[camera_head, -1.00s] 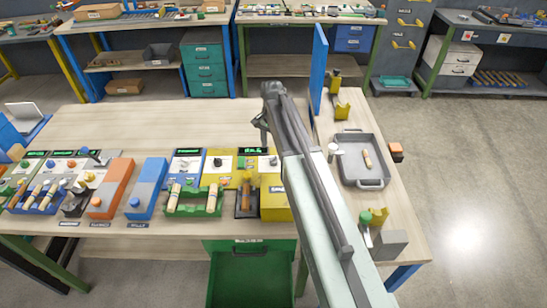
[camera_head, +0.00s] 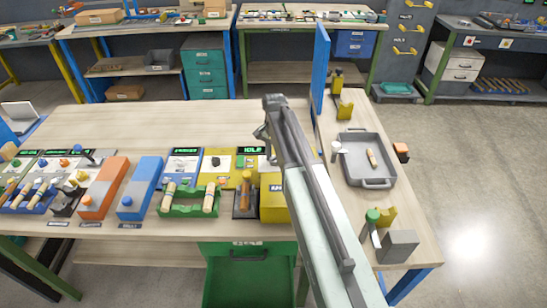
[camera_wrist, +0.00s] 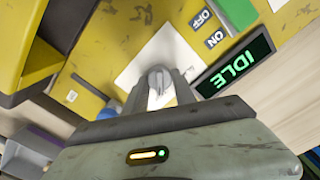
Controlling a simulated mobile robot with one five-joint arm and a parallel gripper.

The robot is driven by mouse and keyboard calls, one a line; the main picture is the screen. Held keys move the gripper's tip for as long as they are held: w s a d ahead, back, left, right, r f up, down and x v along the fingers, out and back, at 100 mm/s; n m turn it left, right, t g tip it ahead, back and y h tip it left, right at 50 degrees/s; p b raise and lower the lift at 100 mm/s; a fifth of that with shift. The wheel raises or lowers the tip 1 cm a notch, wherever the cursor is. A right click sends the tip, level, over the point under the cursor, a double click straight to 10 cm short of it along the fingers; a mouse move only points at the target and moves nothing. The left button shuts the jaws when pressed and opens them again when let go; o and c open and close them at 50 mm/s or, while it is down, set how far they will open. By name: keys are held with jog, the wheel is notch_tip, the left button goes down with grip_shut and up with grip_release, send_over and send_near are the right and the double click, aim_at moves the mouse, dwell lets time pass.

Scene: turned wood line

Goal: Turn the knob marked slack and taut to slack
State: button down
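I cannot read slack or taut on any knob. In the head view a dark knob (camera_head: 214,161) sits on a white plate of a yellow panel (camera_head: 218,178), and a blue knob (camera_head: 183,164) is on the panel to its left. My gripper (camera_wrist: 158,82) points down over a yellow panel (camera_wrist: 120,45) with a white plate (camera_wrist: 135,85). Its two fingers come together at the tips, with no clear gap and nothing certain between them. A lit IDLE display (camera_wrist: 235,67) and OFF and ON labels are beside it. A blue knob-like piece (camera_wrist: 112,108) is partly hidden by my gripper.
A yellow box (camera_head: 272,205) and a green holder with wooden handles (camera_head: 188,207) stand in front of the panels. A tall blue divider (camera_head: 320,65) and a grey tray (camera_head: 366,180) are to the right. The tabletop behind the panels is clear.

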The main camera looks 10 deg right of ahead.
jog(key=shift+n, duration=0.5)
jog(key=n, duration=0.3)
jog(key=shift+a+n, duration=0.1)
jog(key=shift+n, duration=0.3)
jog(key=n, duration=0.4)
jog(key=shift+n, duration=0.3)
jog(key=n, duration=0.4)
jog(key=shift+n, duration=2.3)
jog(key=c, duration=1)
grip_release()
